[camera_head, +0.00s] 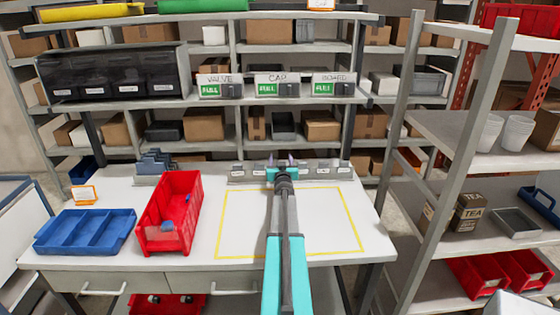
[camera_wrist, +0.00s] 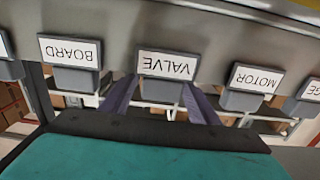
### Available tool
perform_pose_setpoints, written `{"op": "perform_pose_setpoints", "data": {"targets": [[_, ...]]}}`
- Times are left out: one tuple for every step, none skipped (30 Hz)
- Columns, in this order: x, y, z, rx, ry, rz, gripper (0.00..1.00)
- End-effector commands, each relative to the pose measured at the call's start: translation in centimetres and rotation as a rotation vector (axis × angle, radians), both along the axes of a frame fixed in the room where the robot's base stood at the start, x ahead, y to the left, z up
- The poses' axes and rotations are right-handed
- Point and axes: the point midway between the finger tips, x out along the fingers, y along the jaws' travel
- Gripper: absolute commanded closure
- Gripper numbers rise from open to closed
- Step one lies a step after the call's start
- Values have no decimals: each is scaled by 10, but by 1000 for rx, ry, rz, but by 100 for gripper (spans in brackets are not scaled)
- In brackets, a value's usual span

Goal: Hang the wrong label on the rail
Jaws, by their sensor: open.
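A grey rail (camera_wrist: 120,20) crosses the wrist view with several small grey label holders on it, their text upside down there. BOARD (camera_wrist: 70,52), VALVE (camera_wrist: 166,65) and MOTOR (camera_wrist: 254,78) are readable; one at the right edge is cut off and ends in GE. My gripper (camera_wrist: 160,98) is open, its two fingers on either side of the VALVE label; I cannot tell if they touch it. In the head view my gripper (camera_head: 283,160) is at the rail along the table's back edge.
The white table (camera_head: 200,262) has a yellow-outlined area, mostly clear apart from my arm over it. A red bin (camera_head: 155,237), a blue tray (camera_head: 60,246) and a small orange-framed card (camera_head: 83,195) stand at its left. A shelf post (camera_head: 400,130) rises at the right.

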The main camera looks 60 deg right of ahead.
Motion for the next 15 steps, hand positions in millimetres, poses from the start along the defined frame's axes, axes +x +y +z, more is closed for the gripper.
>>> {"op": "perform_pose_setpoints", "data": {"targets": [[-1, 1, 0, 0, 0, 0, 45], [-1, 2, 0, 0, 0, 0, 45], [-2, 3, 0, 0, 0, 0, 45], [-3, 4, 0, 0, 0, 0, 45], [-3, 5, 0, 0, 0, 0, 45], [-5, 6, 0, 0, 0, 0, 45], [-6, 8, 0, 0, 0, 0, 45], [-7, 9, -1, -1, 1, 0, 45], [-9, 12, -1, -1, 1, 0, 45], [-10, 14, -1, -1, 1, 0, 45], [-11, 16, -1, -1, 1, 0, 45], [-13, 18, -1, -1, 1, 0, 45], [-15, 20, -1, -1, 1, 0, 45], [-16, 23, -1, -1, 1, 0, 45], [-18, 25, -1, -1, 1, 0, 45]]}}
